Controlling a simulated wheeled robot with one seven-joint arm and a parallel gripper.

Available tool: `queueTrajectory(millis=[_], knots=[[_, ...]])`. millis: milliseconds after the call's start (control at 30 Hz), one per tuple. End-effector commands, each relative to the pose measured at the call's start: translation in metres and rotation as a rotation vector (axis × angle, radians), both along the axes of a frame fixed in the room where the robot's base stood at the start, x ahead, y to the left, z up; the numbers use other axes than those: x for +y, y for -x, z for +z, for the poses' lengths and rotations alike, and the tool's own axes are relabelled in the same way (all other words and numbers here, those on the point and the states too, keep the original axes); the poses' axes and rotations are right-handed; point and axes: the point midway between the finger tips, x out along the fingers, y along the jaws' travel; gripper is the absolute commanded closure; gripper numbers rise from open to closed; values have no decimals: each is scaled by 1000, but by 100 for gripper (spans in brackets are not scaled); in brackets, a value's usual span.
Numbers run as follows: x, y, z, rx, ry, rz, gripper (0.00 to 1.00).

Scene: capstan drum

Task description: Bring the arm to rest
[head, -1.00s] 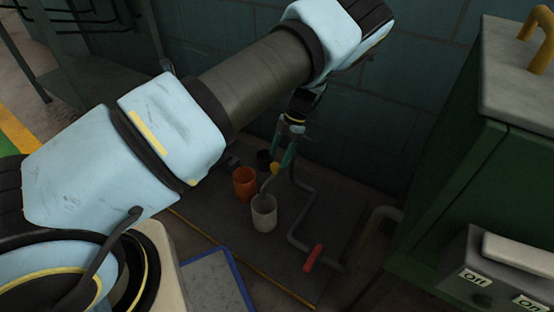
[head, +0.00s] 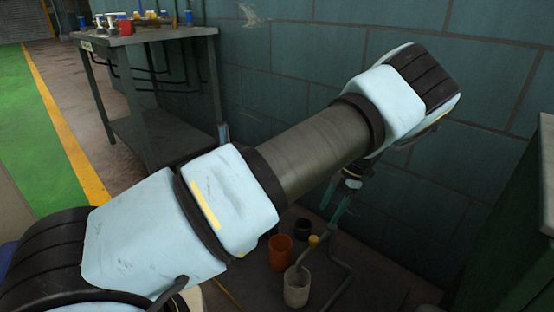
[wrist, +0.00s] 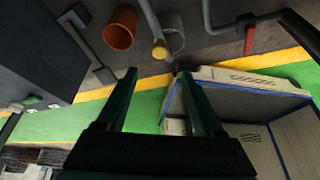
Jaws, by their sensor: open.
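My arm stretches from the lower left to the upper right of the head view, and its wrist bends down near the wall. My gripper (head: 337,218) hangs from it, pointing down above the floor items and partly hidden by the arm. In the wrist view, my gripper (wrist: 157,74) shows two dark green fingers set well apart, with nothing between them.
A red handle (wrist: 249,40) lies farther right. A workbench (head: 150,35) stands at left, the block wall (head: 480,100) behind.

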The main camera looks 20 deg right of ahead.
Motion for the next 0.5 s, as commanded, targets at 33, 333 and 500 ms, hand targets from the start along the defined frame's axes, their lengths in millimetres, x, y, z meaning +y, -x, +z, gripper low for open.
queueTrajectory(millis=[33,333,500], knots=[[0,0,0,1,0,0,31],[75,-48,44,134,107,-135,31],[154,-69,86,230,233,-354,31]])
